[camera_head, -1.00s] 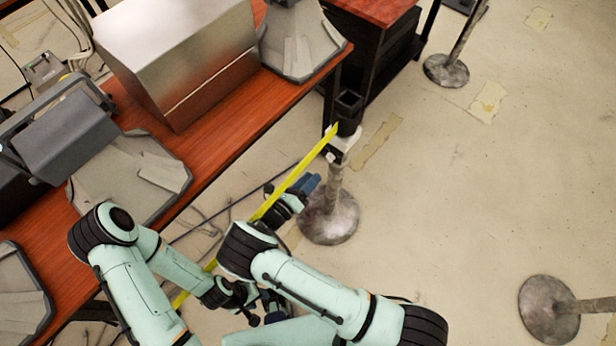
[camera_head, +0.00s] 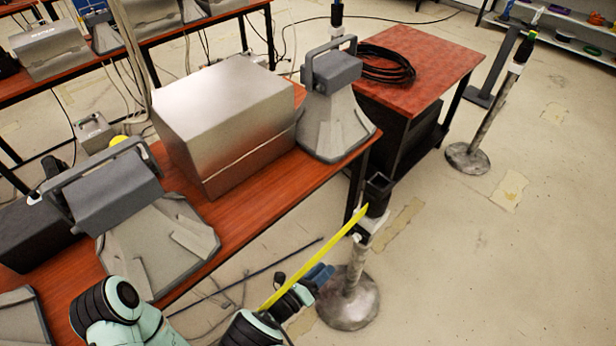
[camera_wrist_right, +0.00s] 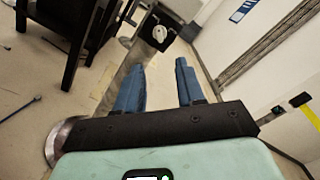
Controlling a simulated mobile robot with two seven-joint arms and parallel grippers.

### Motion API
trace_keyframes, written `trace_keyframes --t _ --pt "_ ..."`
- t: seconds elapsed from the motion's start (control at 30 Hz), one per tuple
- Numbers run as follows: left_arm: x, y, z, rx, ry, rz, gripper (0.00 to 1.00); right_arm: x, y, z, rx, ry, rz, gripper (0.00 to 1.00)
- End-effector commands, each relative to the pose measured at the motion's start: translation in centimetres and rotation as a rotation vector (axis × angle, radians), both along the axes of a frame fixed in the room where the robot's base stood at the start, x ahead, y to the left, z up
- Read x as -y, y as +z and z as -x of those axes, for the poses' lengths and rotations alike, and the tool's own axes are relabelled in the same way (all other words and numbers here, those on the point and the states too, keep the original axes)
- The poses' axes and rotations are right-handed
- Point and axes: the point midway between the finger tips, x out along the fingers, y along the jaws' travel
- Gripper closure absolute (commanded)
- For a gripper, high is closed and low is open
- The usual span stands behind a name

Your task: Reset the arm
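My right gripper (camera_head: 316,282) shows at the bottom centre of the head view, with blue fingers beside a belt post. In the right wrist view my right gripper (camera_wrist_right: 158,82) has its two blue fingers apart, with nothing held between them. Part of my left arm shows at the lower left of the head view, by the table edge. My left gripper is outside the frame.
A belt post (camera_head: 354,285) with a yellow belt (camera_head: 315,257) stands close to my right gripper. A red-brown table (camera_head: 250,205) carries a metal box (camera_head: 225,115) and grey paging phones (camera_head: 335,105). Open floor lies at the right.

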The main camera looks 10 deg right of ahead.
Motion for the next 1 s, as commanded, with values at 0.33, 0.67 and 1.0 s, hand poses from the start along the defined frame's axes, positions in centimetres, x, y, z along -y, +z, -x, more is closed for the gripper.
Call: trace_keyframes --t 0.33,0.67,1.0 --pt "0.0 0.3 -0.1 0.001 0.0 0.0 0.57 4.3 -3.3 3.1 -0.061 -0.167 -0.143 0.62" --pt "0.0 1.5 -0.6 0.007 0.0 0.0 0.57 9.2 -13.2 23.6 0.01 -1.175 -0.829 0.62" --pt "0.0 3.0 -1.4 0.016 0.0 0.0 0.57 -0.1 -10.4 27.8 1.101 -2.486 -1.14 0.62"
